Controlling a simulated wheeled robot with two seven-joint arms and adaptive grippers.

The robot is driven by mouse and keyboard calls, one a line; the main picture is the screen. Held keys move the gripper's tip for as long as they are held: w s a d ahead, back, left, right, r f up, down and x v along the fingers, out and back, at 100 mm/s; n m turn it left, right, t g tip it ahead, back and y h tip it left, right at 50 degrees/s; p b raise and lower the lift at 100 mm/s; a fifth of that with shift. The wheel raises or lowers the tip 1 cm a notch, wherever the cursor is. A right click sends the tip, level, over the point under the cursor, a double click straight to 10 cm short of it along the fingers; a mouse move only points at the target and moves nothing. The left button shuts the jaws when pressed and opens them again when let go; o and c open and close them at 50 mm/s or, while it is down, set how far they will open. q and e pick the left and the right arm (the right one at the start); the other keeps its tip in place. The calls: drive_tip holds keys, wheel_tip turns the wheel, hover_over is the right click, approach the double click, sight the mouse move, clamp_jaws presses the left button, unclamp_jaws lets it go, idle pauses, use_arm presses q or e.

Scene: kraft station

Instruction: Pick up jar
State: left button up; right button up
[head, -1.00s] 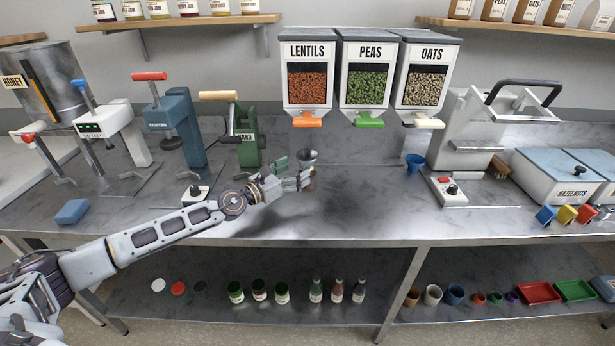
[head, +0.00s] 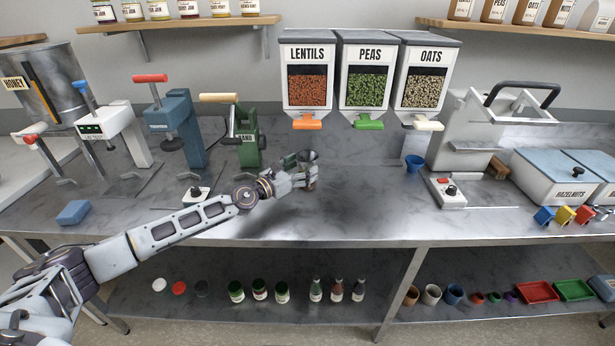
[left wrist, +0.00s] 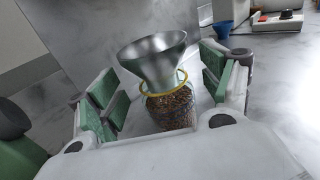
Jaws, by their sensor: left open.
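The jar (left wrist: 172,108) is clear glass with brown contents and a yellow ring at its mouth. A grey metal funnel (left wrist: 153,60) sits in its mouth. My left gripper (left wrist: 165,95) is open, with its green-padded fingers on either side of the jar. Gaps show between the pads and the glass, and the jar's base is hidden by the gripper body. In the head view the left gripper (head: 303,178) is above the steel counter, in front of the lentils dispenser. There the funnel (head: 307,155) shows just behind it, and the jar is mostly hidden. My right gripper is not in view.
Lentils (head: 306,88), peas (head: 367,88) and oats (head: 422,88) dispensers hang behind the counter (head: 350,215). A green hand-press (head: 245,138) stands left of the gripper. A blue cup (head: 414,163) and a scale-like device (head: 446,192) stand to the right. The counter between is clear.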

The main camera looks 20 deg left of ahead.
use_arm(q)
drive_tip(key=shift+w+d, duration=0.25)
drive_tip(key=shift+w, duration=0.15)
drive_tip(key=shift+w+d, duration=0.25)
drive_tip(key=shift+w, duration=0.25)
drive_tip(key=shift+w+d, duration=0.1)
drive_tip(key=shift+w, duration=0.05)
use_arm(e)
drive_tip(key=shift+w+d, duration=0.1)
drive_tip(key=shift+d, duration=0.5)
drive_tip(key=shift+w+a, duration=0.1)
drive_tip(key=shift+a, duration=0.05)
